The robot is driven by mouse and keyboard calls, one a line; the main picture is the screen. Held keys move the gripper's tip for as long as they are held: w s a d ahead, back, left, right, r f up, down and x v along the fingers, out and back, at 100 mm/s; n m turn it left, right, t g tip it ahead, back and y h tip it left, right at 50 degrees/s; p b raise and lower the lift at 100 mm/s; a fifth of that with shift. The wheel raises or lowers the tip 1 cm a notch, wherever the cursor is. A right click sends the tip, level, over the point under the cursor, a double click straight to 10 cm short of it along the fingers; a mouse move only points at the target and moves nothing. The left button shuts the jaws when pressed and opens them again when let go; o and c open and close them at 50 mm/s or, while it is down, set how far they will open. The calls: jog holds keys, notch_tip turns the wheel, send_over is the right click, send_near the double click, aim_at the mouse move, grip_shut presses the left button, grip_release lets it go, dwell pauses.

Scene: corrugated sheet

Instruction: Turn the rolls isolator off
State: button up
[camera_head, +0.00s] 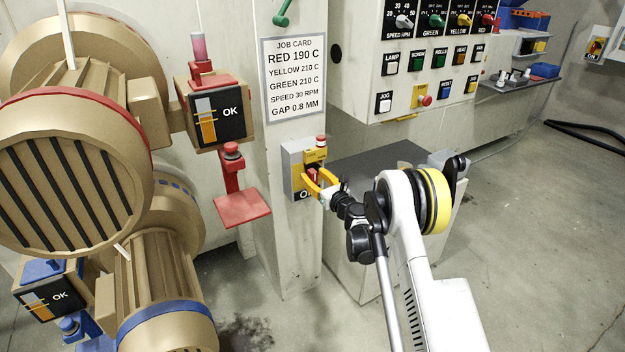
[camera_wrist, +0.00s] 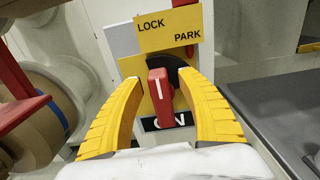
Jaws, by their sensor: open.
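The isolator (camera_head: 294,158) is a grey box with a yellow plate on the pale column, under the job card. Its red handle (camera_head: 312,174) stands upright, with a white line on its front. The handle also shows in the wrist view (camera_wrist: 159,92). Below it is a black label (camera_wrist: 150,124) that seems to read ON; the handle and a finger partly cover it. My gripper (camera_head: 322,183) has yellow fingers, seen open in the wrist view (camera_wrist: 158,82), one on each side of the handle, with gaps visible. A yellow LOCK PARK plate (camera_wrist: 168,28) is above.
The job card (camera_head: 294,78) hangs above the isolator. A red bracket (camera_head: 242,208) and the rolls' motors (camera_head: 70,170) stand to the left. A dark-topped cabinet (camera_head: 375,158) is close on the right. The control panel (camera_head: 430,60) is above right. Open floor lies at right.

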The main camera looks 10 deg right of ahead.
jog(key=shift+w+a, duration=0.1)
jog(key=shift+w, duration=0.2)
grip_shut()
